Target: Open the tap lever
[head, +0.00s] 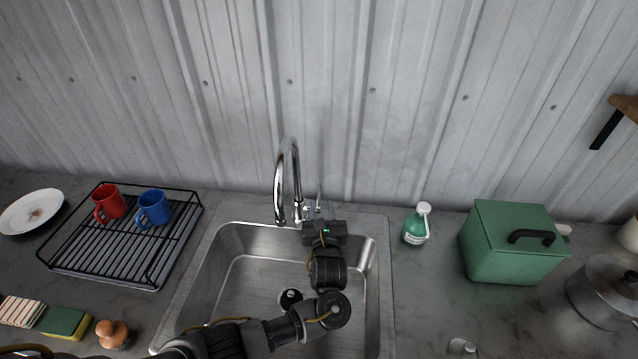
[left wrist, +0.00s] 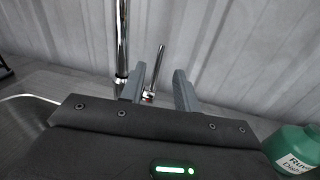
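The chrome tap (head: 288,170) with its tall curved spout stands at the back of the steel sink. Its thin tap lever (head: 319,200) points up on the right side of the tap's base. In the left wrist view the tap lever (left wrist: 156,72) stands upright between the fingers, with the spout (left wrist: 122,40) just outside the left finger. My left gripper (head: 319,214) reaches over the sink to the lever. In the left wrist view my left gripper (left wrist: 161,88) is open, with gaps visible beside the lever. My right gripper is not in view.
The sink (head: 225,280) lies below my left arm. A rack (head: 110,255) with a red mug (head: 109,203) and a blue mug (head: 153,208) stands left. A green soap bottle (head: 415,228) and a green box (head: 510,245) stand right. The corrugated wall is close behind the tap.

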